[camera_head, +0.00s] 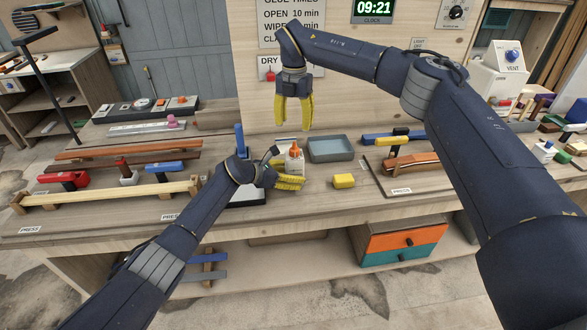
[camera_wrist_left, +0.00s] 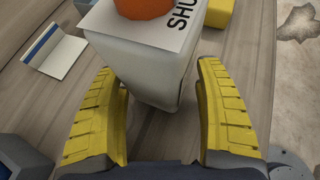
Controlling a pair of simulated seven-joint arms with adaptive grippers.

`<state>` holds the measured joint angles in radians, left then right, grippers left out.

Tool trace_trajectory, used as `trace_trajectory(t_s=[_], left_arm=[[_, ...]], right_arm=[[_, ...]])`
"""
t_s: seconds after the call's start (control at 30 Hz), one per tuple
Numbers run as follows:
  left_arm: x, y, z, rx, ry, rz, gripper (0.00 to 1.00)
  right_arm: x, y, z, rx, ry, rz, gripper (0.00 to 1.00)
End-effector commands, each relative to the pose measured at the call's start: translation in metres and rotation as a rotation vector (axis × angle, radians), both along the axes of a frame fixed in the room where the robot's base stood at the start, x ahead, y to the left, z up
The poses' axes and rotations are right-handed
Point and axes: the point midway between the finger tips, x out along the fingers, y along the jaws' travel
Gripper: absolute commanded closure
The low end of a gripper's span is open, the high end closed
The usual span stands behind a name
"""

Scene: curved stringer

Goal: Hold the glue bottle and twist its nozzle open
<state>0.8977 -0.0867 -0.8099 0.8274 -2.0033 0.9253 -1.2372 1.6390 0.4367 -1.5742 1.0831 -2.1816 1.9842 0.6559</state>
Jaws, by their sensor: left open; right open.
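The glue bottle (camera_head: 295,160) is white with an orange nozzle (camera_head: 294,148); it stands upright on the bench. In the left wrist view the bottle (camera_wrist_left: 150,68) is seen close up, with the orange nozzle (camera_wrist_left: 143,8) cut off by the top edge and the letters "SHU" on its top. My left gripper (camera_head: 290,182) is open, low at the bottle's front. Its yellow fingers (camera_wrist_left: 165,115) lie either side of the bottle's near part, with a gap visible on the left; contact cannot be told. My right gripper (camera_head: 294,120) is open and empty, pointing down above the bottle.
A grey tray (camera_head: 331,158) stands right of the bottle and a yellow block (camera_head: 344,181) lies in front of it. Clamped wooden strips (camera_head: 110,193) lie at the left, and a curved wooden piece (camera_head: 411,162) at the right. The bench's front edge is close to my left gripper.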

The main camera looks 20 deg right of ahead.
Motion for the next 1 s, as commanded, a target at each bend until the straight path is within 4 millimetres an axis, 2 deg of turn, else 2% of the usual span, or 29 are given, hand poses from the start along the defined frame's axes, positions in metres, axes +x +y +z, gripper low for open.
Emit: trace_trajectory(t_s=[0.37,0.73,1.0], left_arm=[[0.0000,-0.0017,-0.0006,0.000,0.000,-0.001,0.29],[0.0001,-0.0016,-0.0004,-0.001,0.000,0.000,0.71],[0.0001,-0.0016,-0.0003,-0.001,0.000,-0.001,0.71]], right_arm=[[0.0000,0.0000,0.0000,0.000,0.000,0.000,0.46],[0.0000,0.0000,0.0000,0.000,0.000,0.000,0.46],[0.0013,-0.0030,0.0029,-0.002,-0.001,-0.059,0.47]])
